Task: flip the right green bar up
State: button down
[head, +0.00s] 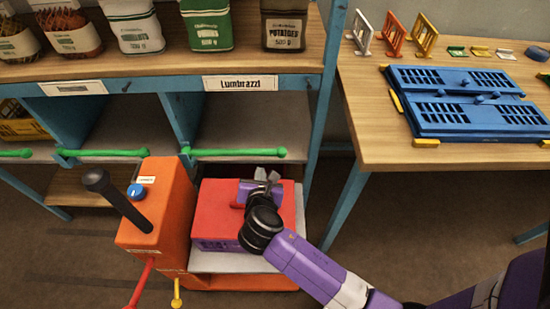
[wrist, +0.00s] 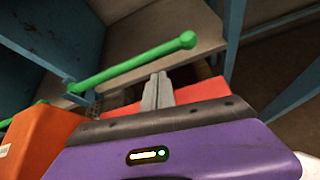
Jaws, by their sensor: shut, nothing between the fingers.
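The right green bar (head: 235,152) lies level across the front of the right shelf compartment, under the "Lumbrazzi" label. It also shows in the wrist view (wrist: 130,65), ending in a round knob at upper right. My gripper (head: 267,175) is shut and empty, over the red box and just in front of the bar's right part. In the wrist view its grey fingertips (wrist: 158,78) are together, a little below the bar in the picture. I cannot tell whether they touch it. Another green bar (head: 100,153) crosses the middle compartment.
A red box (head: 220,205) rests on a low platform beneath my gripper. An orange unit (head: 158,205) with a black lever stands left of it. Sacks (head: 207,25) line the shelf above. At right, a wooden table (head: 400,150) holds a blue slotted panel (head: 455,130).

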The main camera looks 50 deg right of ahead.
jog(key=shift+s+d+f+n+g, duration=0.15)
jog(key=shift+s+d+n+g, duration=0.2)
jog(key=shift+s+n, duration=0.3)
jog(key=shift+w+d+f, duration=0.1)
jog(key=shift+w+d, duration=0.1)
jog(key=b+x, duration=0.1)
jog(key=x, duration=0.8)
jog(key=shift+w+d+b, duration=0.2)
jog(key=shift+d+b, duration=0.05)
jog(key=shift+b, duration=0.05)
